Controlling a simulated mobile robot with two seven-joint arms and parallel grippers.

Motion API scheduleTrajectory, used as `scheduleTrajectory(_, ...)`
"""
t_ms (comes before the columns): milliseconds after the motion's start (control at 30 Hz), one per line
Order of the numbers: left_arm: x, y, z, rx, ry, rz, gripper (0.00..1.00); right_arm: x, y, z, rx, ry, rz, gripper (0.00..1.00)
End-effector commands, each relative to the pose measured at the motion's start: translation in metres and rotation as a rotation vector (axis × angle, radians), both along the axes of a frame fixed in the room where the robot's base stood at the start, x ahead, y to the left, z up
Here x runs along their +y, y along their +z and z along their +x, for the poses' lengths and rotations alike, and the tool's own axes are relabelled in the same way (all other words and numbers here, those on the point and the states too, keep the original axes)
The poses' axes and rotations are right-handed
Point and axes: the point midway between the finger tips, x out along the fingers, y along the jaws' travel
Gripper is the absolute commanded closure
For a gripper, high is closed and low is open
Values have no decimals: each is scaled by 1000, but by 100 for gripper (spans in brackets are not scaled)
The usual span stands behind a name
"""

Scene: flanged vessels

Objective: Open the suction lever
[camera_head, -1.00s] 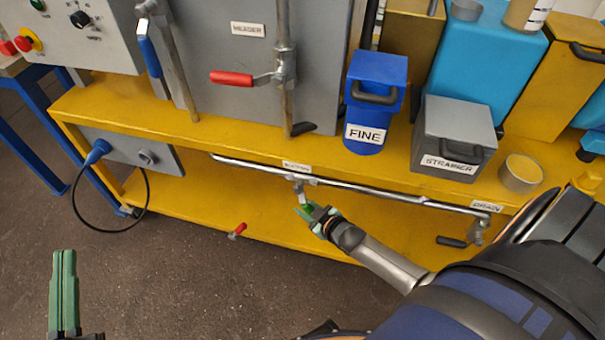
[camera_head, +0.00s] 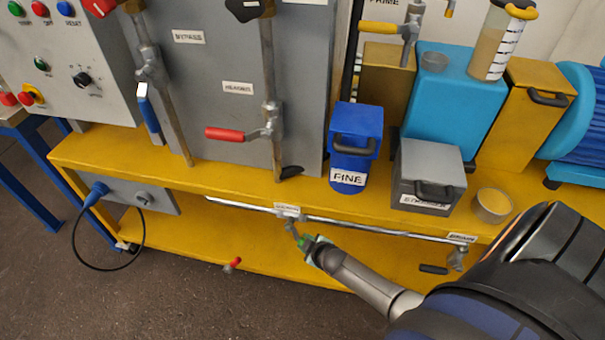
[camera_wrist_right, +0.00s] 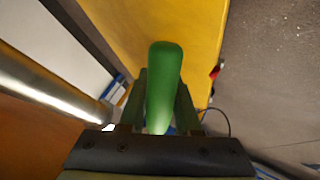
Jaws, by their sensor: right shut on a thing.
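The suction lever has a green handle (camera_wrist_right: 163,85), seen upright between my right fingers in the right wrist view. In the head view its metal valve (camera_head: 291,224) hangs from the long pipe, under a small blurred label (camera_head: 287,210). My right gripper (camera_head: 305,242) is shut on the green handle, below the front edge of the yellow upper shelf. Its fingers also show either side of the handle in the right wrist view (camera_wrist_right: 161,105). The gripper hides much of the handle in the head view. My left gripper is out of view.
The metal pipe (camera_head: 350,226) runs along the yellow skid's front to the drain valve (camera_head: 457,257). The FINE vessel (camera_head: 355,148) and grey strainer box (camera_head: 428,175) stand above. Floor at front left is clear.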

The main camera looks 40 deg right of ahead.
Motion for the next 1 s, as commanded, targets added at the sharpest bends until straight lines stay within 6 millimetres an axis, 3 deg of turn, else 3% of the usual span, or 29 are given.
scheduleTrajectory(100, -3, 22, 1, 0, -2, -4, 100, -3, 14, -5, 83, -2, -66, 100)
scheduleTrajectory(400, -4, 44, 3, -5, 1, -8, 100, -13, 26, -15, 281, -1, -238, 100)
scheduleTrajectory(1000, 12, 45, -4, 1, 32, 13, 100, -19, 40, -22, 465, -1, -397, 100)
